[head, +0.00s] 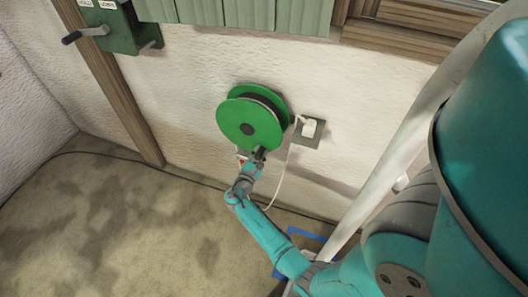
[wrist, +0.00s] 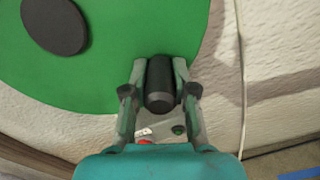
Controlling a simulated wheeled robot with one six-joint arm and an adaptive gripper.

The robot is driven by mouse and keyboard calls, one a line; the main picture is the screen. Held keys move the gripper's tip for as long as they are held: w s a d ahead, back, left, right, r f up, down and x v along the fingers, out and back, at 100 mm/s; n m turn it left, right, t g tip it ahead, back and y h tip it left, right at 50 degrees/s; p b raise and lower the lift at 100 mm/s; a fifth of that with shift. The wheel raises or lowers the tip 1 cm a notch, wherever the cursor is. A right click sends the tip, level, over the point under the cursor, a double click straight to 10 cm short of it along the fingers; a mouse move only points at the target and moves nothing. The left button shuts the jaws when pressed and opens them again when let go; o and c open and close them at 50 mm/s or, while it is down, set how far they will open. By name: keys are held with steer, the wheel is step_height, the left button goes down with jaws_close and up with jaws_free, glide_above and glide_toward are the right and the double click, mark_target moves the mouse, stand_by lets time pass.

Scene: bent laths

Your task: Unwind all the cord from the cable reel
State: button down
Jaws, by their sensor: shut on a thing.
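The cable reel (head: 248,122) is a green disc on the wall with a dark hub. A dark band shows between its two flanges; I cannot tell how much cord is on it. In the wrist view its green face (wrist: 120,45) fills the upper left, with the hub (wrist: 55,25). My gripper (head: 259,154) is at the reel's lower right edge. In the wrist view my gripper (wrist: 159,90) is shut on the reel's black crank handle (wrist: 160,80), one finger on each side. A white cord (head: 286,175) hangs beside the reel to the floor.
A white plug sits in a wall socket (head: 309,129) right of the reel. A green box with a crank (head: 118,28) is on the wall at upper left. A dark line (head: 110,153) runs along the floor by the wall. Blue tape (head: 306,235) marks the floor. The left floor is clear.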

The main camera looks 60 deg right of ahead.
mark_target(233, 138)
steer(key=w+m, duration=0.2)
steer(key=w+f+m, duration=0.1)
steer(key=w+m, duration=0.2)
steer(key=w+f+m, duration=0.1)
steer(key=w+m, duration=0.1)
steer(key=m, duration=0.1)
steer(key=shift+w+a, duration=0.25)
steer(key=shift+a, duration=0.05)
steer(key=w+m, duration=0.1)
steer(key=m, duration=0.1)
steer(key=w+r+m, duration=0.1)
steer(key=w, duration=0.1)
steer(key=shift+a+m, duration=0.1)
steer(key=shift+m, duration=0.3)
steer(key=shift+w+a+r+m, duration=0.1)
steer(key=shift+w+r+m, duration=0.3)
steer(key=shift+w+m, duration=0.4)
steer(key=shift+w+r+m, duration=0.4)
steer(key=shift+w+m, duration=0.1)
steer(key=shift+m, duration=0.5)
steer(key=c, duration=0.9)
jaws_free()
steer(key=a, duration=0.8)
steer(key=s+a, duration=0.1)
steer(key=a, duration=0.3)
